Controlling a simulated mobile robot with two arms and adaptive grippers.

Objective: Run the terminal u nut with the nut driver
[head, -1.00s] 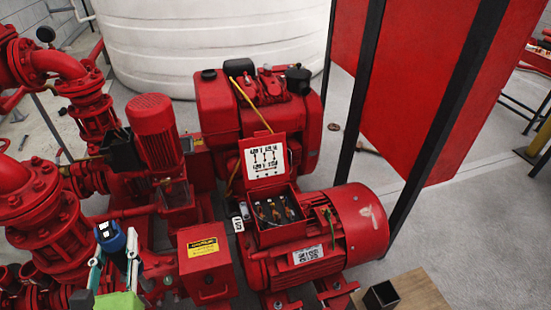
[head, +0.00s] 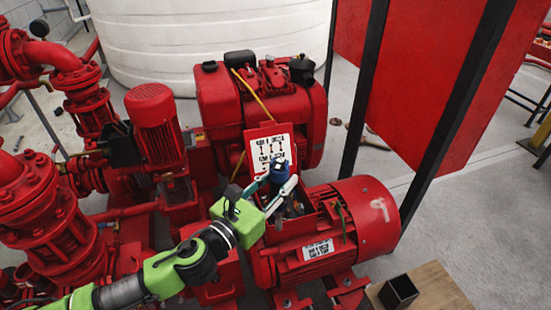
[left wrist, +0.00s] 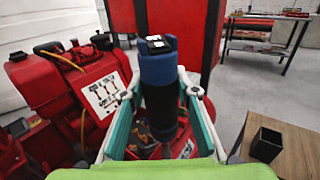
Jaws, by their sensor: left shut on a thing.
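My left gripper (head: 272,193) is shut on the nut driver (head: 280,171), which has a blue top and a dark body. In the left wrist view the nut driver (left wrist: 158,85) stands roughly upright between the fingers. It is over the open terminal box (head: 306,222) on the red motor (head: 350,235). The box's raised lid (head: 268,150) carries a white wiring diagram. The driver and gripper hide much of the terminals, and I cannot make out the u nut or whether the driver touches it. My right gripper is not in view.
A wooden table (head: 432,290) with an open black square holder (head: 399,293) stands at the lower right. A red engine (head: 262,100) is behind the motor, and red pumps and pipes (head: 45,200) fill the left. Dark posts and a red panel (head: 430,80) rise at the right.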

